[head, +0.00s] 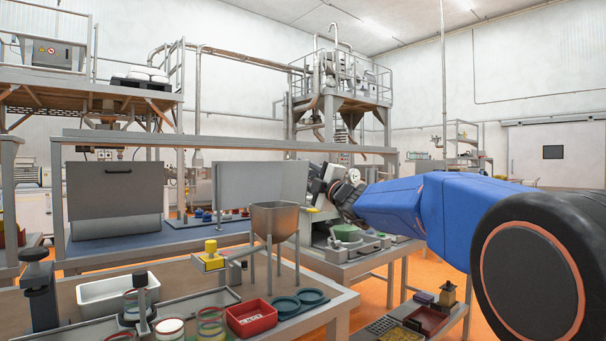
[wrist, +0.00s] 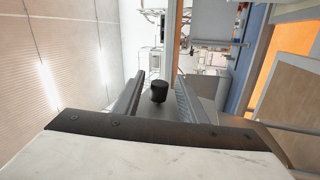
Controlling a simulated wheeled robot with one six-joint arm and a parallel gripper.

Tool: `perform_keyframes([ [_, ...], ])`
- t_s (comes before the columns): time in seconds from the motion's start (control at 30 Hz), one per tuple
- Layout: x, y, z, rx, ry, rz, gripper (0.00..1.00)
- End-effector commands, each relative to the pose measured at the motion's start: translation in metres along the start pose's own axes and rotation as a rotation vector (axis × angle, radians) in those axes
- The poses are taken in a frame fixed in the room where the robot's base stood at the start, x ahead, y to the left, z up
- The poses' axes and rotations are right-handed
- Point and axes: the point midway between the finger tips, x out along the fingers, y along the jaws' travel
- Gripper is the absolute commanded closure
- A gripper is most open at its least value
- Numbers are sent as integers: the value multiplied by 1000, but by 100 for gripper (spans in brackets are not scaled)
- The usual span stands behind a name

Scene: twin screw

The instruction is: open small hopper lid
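In the wrist view, a black round knob (wrist: 159,91) shows between the two fingers of my gripper (wrist: 158,95), with a gap on each side. The fingers are apart and do not seem to touch it. A grey flat surface (wrist: 158,108) lies behind the knob; it looks like a lid, but I cannot tell for sure. In the head view, my gripper (head: 316,186) is at the end of my blue arm, over the grey machine right of the middle. The knob and lid are hidden or too small to tell there.
A steel funnel (head: 275,218) on legs stands on the front bench, left of my arm. A white tray (head: 118,290), a red bin (head: 251,318) and several jars crowd that bench. A grey panel (head: 260,188) stands behind. A green round part (head: 346,232) sits below my gripper.

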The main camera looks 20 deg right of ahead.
Motion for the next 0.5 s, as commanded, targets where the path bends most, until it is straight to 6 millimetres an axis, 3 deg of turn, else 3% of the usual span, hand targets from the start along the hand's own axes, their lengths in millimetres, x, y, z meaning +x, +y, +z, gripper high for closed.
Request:
perform_keyframes([
  [0.17,-16,0,0,0,-1,0,62],
  [0.5,-83,1,1,-1,-4,1,62],
])
